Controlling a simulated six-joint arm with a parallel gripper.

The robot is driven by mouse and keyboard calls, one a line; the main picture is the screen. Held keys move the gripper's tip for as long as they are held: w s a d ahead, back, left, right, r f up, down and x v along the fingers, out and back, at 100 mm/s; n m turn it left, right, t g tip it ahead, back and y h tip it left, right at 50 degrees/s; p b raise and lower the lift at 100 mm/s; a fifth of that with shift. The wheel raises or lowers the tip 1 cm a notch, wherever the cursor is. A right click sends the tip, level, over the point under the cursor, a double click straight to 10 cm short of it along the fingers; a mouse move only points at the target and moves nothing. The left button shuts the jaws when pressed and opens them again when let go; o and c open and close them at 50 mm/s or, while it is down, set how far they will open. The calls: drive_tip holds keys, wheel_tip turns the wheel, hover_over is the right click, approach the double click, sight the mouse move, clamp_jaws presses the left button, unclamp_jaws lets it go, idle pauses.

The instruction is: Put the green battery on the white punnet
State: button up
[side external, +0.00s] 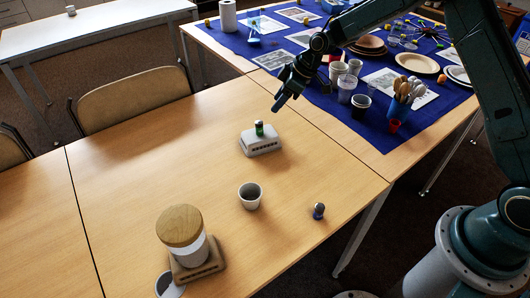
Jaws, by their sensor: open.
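The green battery (259,129) stands upright on top of the white punnet (262,147), near the middle of the wooden table. The punnet is a low pale block with a row of dark slots along its front side. My gripper (279,103) is open and empty, above and a little to the right of the battery, with a gap between them. Its fingers point down and to the left.
A white cup (249,195) and a blue-and-silver battery (319,211) stand nearer the front. A wooden-lidded jar (180,230) sits on a brown slotted base (198,266). A blue cloth (375,132) with cups and plates lies behind. The table's left part is clear.

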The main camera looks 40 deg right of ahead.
drive_tip(key=s+r+m+h, duration=0.2)
drive_tip(key=s+r+m, duration=0.2)
drive_tip(key=s+r, duration=1.45)
drive_tip(key=s+d+r+m+h, duration=0.1)
drive_tip(key=s+r+m, duration=0.1)
drive_tip(key=s, duration=0.9)
drive_tip(key=s+d+r+m+t+h, duration=0.1)
drive_tip(key=s+m, duration=0.1)
drive_tip(key=s, duration=0.9)
drive_tip(key=shift+s+d+r+m, duration=0.15)
drive_tip(key=shift+d+r+m, duration=0.25)
